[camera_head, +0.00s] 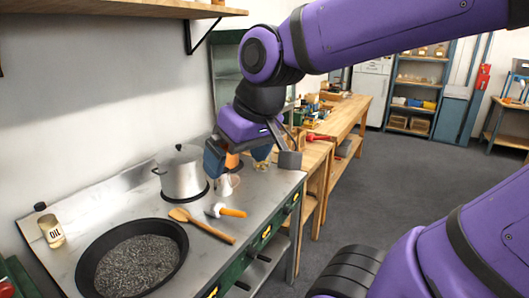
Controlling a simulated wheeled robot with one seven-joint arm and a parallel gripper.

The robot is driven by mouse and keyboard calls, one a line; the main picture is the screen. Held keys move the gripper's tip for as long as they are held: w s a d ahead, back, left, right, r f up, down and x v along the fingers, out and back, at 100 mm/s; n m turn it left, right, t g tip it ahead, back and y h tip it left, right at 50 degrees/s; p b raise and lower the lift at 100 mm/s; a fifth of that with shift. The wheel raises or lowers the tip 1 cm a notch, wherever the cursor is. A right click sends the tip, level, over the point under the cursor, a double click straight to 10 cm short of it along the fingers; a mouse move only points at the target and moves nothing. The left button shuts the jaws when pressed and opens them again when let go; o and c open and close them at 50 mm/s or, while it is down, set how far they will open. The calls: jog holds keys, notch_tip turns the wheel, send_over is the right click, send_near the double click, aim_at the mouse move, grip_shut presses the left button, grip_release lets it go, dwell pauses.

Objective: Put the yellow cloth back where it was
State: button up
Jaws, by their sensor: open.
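I cannot make out a yellow cloth for certain in this view. My gripper (251,160) is open, with its fingers spread wide over the far right end of the metal counter (267,196). A small orange patch (232,160) shows beside the left finger, partly hidden; I cannot tell what it is. A small glass with something yellowish in it (261,166) stands behind and between the fingers. A white mug (226,185) stands just below the gripper. I see nothing clearly held.
A lidded pot (181,173), a wide dark pan of grey grains (134,260), a wooden spoon (205,226), an orange-handled tool (232,211) and an oil jar (50,231) crowd the counter. A wooden workbench (345,116) stands beyond.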

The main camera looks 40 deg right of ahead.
jog(key=shift+m+t+h, duration=0.3)
jog(key=shift+t+h, duration=0.1)
jog(key=shift+h, duration=0.2)
jog(key=s, duration=0.1)
jog(key=s+d+r, duration=0.1)
jog(key=s, duration=0.1)
jog(key=s+d, duration=0.1)
jog(key=shift+s+r, duration=0.15)
jog(key=shift+s, duration=0.05)
dwell(0.5)
